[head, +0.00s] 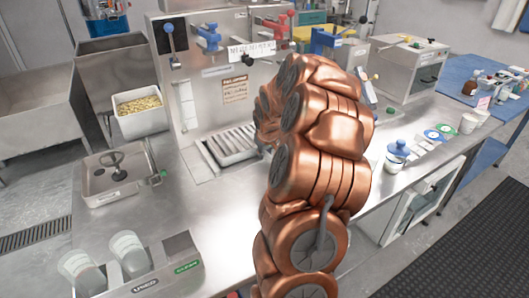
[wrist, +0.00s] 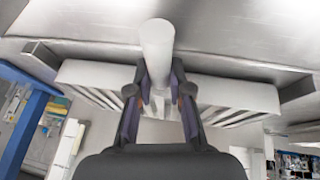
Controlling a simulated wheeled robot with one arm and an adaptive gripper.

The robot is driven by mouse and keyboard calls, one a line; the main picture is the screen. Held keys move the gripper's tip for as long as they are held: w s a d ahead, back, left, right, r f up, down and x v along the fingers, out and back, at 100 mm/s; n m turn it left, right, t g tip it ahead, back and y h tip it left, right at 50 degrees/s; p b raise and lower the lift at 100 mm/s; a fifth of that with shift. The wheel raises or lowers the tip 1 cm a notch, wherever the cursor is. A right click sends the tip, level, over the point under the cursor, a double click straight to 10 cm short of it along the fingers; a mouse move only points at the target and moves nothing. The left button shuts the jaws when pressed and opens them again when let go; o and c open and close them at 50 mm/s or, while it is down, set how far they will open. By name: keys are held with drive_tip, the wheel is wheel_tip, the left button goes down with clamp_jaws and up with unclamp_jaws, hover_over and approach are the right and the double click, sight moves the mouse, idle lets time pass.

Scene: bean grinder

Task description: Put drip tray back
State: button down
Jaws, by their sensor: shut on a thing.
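The drip tray (head: 232,146) is a pale metal tray with slats. It lies at the rectangular opening in the steel counter, in front of the grinder panel, and my arm covers its right side. In the wrist view the slatted drip tray (wrist: 238,92) spans the width behind my fingers, with a pale round handle (wrist: 157,42) at its middle. My gripper (wrist: 159,88) is shut on that handle. My gripper is hidden behind my copper arm in the head view. I cannot tell whether the tray sits fully flat in the opening.
A bin of beans (head: 138,108) stands at the left of the grinder panel (head: 222,88). A square basin (head: 118,172) and cups (head: 130,252) are on the left counter. A blue-lidded jar (head: 397,152) stands to the right. The counter front of the opening is clear.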

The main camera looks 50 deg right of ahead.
drive_tip(key=c, duration=1.1)
unclamp_jaws()
drive_tip(key=shift+r, duration=0.15)
drive_tip(key=b+v, duration=0.1)
drive_tip(key=v, duration=1.1)
